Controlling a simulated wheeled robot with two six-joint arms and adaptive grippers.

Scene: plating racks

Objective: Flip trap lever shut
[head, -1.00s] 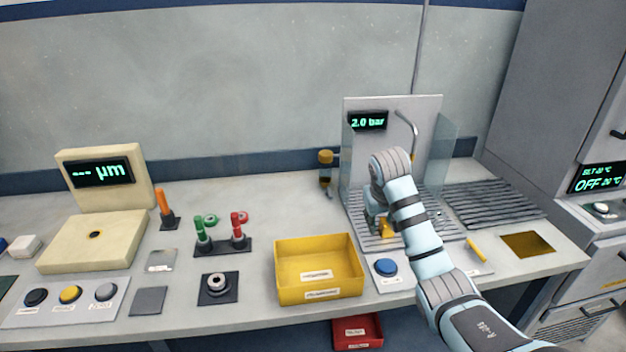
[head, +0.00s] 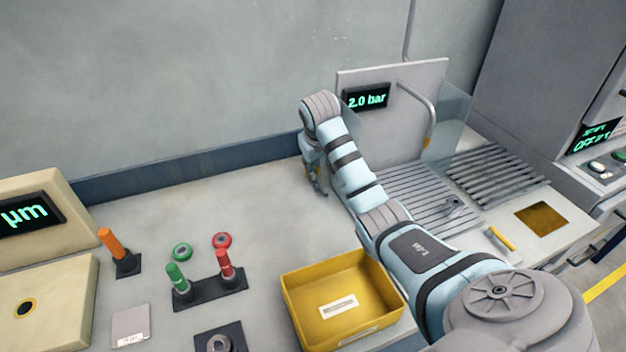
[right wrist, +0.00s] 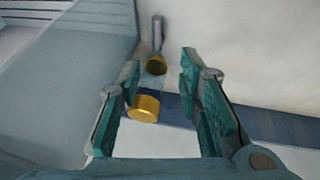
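No firm grip shows. In the head view, my right gripper (head: 317,182) points down near the back wall and mostly hides the trap. My left gripper is out of view.
The grey panel (head: 436,75) with a 2.0 bar display and a clear side shield stand right of the gripper. A yellow bin (head: 304,312) and the red and green valves (head: 224,264) are in front.

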